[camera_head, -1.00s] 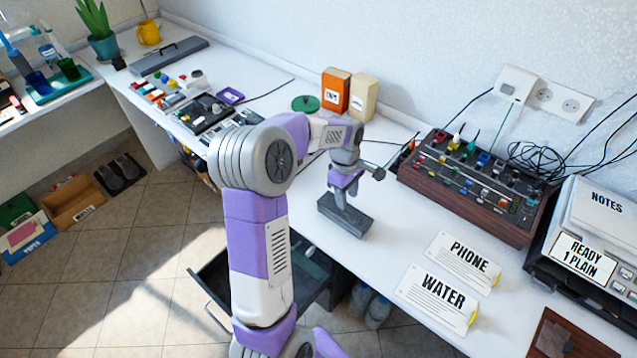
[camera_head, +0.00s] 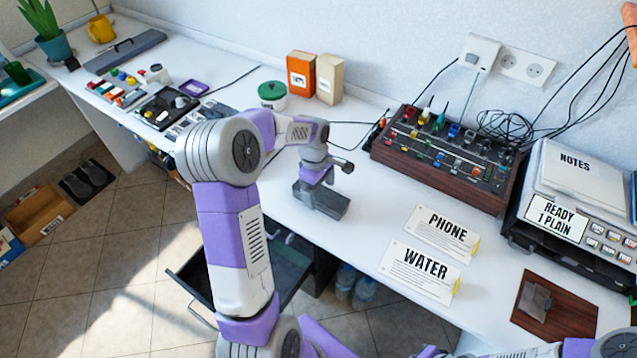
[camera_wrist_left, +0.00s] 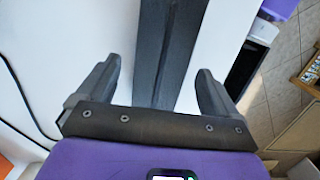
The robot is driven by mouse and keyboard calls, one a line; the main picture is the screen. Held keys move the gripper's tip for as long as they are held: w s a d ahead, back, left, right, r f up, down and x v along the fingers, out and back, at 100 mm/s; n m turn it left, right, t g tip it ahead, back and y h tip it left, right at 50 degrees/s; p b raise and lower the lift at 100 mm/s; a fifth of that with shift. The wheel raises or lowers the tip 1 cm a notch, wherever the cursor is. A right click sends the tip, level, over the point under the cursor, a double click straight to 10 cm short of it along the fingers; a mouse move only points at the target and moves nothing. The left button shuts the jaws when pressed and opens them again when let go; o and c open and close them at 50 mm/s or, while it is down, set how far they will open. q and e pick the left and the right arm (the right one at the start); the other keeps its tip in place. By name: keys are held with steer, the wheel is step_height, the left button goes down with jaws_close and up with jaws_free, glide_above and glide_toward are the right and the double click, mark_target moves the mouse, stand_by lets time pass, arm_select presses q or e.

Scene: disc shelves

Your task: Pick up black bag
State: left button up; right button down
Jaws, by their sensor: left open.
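A dark grey, box-like item (camera_head: 328,203), which I take to be the black bag, lies on the white desk near its front edge. In the left wrist view the dark item (camera_wrist_left: 165,50) runs as a long straight bar between the two fingers. My left gripper (camera_head: 309,188) points down right at this item, its fingers partly hidden by the wrist. In the wrist view the gripper (camera_wrist_left: 158,82) is open, with a finger on either side of the item and a visible gap on each side. My right gripper does not show.
A green-lidded jar (camera_head: 272,95), an orange box (camera_head: 300,75) and a cream box (camera_head: 329,80) stand behind. A mixer panel (camera_head: 445,160) and PHONE and WATER cards (camera_head: 420,268) are to the right. An open drawer (camera_head: 190,285) juts out below the desk.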

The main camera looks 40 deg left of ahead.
arm_select(q)
steer(key=shift+d+f, duration=0.1)
steer(key=shift+f, duration=0.95)
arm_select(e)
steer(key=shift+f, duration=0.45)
